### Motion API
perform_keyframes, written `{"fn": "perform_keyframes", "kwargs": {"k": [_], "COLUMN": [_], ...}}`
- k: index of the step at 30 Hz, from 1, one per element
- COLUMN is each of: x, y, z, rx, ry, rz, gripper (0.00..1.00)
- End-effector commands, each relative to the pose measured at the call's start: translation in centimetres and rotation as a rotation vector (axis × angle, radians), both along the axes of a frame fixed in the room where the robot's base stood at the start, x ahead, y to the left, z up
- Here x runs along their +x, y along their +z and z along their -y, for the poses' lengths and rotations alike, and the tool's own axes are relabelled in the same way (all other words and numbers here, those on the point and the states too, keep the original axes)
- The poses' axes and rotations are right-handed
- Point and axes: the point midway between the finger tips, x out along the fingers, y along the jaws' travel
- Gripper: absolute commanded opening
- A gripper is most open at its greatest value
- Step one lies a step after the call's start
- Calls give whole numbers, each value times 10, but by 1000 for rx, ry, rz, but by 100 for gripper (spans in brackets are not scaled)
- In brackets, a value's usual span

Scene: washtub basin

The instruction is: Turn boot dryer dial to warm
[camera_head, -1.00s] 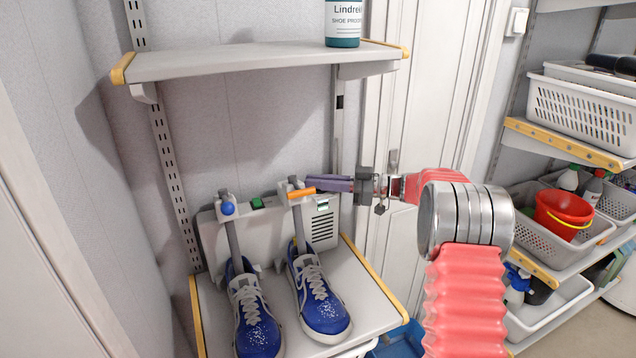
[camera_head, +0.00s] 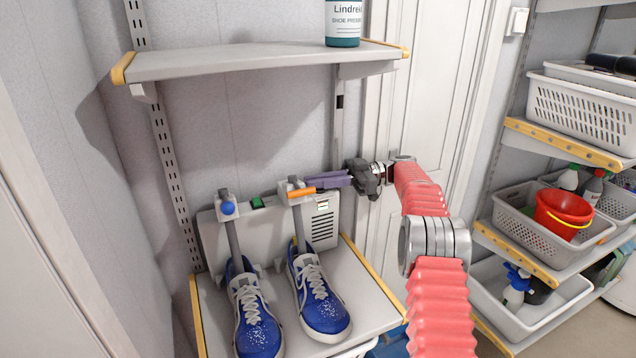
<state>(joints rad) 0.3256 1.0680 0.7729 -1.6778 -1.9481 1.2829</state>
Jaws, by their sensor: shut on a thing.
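The boot dryer (camera_head: 211,238) is a pale grey box on the lower shelf, against the wall. It has a dark vent grille, a green switch (camera_head: 257,203) and a small lit window (camera_head: 322,205) showing reddish. Two grey posts rise in front; the left has a blue knob (camera_head: 228,208), the right an orange lever (camera_head: 301,193). My gripper (camera_head: 314,182) reaches in from the right with purplish fingers, just above the window and beside the right post's top. It is shut on what appears to be the dial, which the fingers hide.
Blue shoes (camera_head: 256,325) sit on the dryer's posts. An upper shelf (camera_head: 240,66) with a teal bottle (camera_head: 343,25) overhangs the dryer. A white door (camera_head: 425,90) stands behind my arm. Shelves with white baskets (camera_head: 583,110) and a red bucket (camera_head: 563,212) are at right.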

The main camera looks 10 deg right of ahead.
Motion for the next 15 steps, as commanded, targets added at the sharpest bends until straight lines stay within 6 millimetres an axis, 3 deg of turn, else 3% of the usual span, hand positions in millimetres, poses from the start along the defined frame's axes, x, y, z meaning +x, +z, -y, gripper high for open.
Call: {"fn": "perform_keyframes", "kwargs": {"k": [15], "x": [1], "y": [4], "z": [1], "rx": [-1], "ry": [28], "rz": [10], "gripper": [0]}}
